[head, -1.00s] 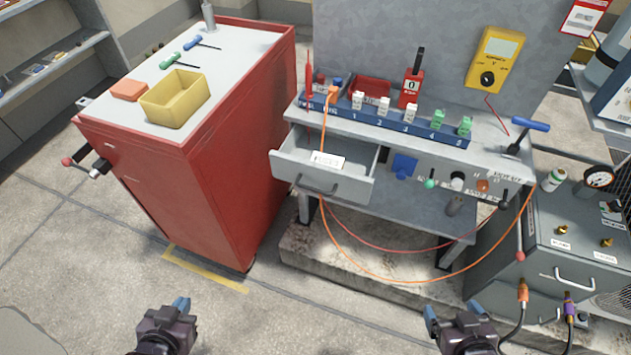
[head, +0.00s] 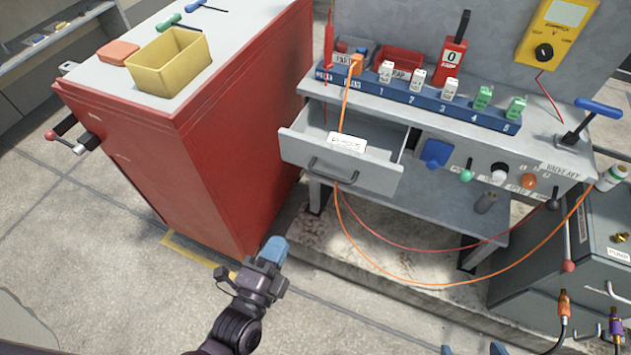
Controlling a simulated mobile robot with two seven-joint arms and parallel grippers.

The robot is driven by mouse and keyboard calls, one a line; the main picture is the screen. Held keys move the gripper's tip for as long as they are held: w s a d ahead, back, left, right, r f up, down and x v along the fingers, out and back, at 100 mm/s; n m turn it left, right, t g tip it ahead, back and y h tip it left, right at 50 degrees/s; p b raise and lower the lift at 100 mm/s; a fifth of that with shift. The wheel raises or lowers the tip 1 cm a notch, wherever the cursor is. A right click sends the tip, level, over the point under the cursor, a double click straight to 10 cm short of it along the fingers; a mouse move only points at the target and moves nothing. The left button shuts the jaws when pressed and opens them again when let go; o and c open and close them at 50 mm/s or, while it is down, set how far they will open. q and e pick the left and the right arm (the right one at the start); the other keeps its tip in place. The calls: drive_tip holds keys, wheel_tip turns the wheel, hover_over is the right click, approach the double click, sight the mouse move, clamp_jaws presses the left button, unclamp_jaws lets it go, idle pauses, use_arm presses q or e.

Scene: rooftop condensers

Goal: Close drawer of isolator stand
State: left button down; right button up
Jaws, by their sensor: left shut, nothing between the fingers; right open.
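The grey drawer (head: 370,177) of the isolator stand (head: 455,150) is pulled out, its interior visible from above. An orange cable (head: 344,110) hangs from the blue rail across the drawer. My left gripper (head: 273,250) has its blue fingertips shut and empty, below and left of the drawer front, apart from it. My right gripper (head: 472,350) is open at the bottom edge; only its blue fingertips show.
A red cabinet (head: 190,150) with a yellow bin (head: 168,62) stands close left of the drawer. Orange and red cables loop below the stand. Levers and knobs line the stand front right of the drawer. A grey pump box (head: 600,240) stands at right. Floor in front is clear.

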use_arm(q)
drive_tip(key=w+d+r+m+b, duration=0.1)
drive_tip(key=w+d, duration=0.2)
drive_tip(key=w, duration=0.4)
drive_tip(key=w+d+r+m+b, duration=0.1)
drive_tip(key=w+d, duration=0.2)
drive_tip(key=w, duration=0.4)
drive_tip(key=shift+t+b, duration=0.4)
use_arm(e)
drive_tip(key=shift+w+a+f+n, duration=0.15)
drive_tip(key=shift+w+a+f, duration=0.05)
drive_tip(key=shift+f, duration=0.2)
drive_tip(key=shift+w+a+f+n, duration=0.15)
drive_tip(key=shift+w+f, duration=0.05)
drive_tip(key=shift+f, duration=0.2)
use_arm(q)
drive_tip(key=shift+r, duration=0.1)
use_arm(e)
drive_tip(key=shift+r, duration=0.1)
use_arm(q)
drive_tip(key=shift+w, duration=0.15)
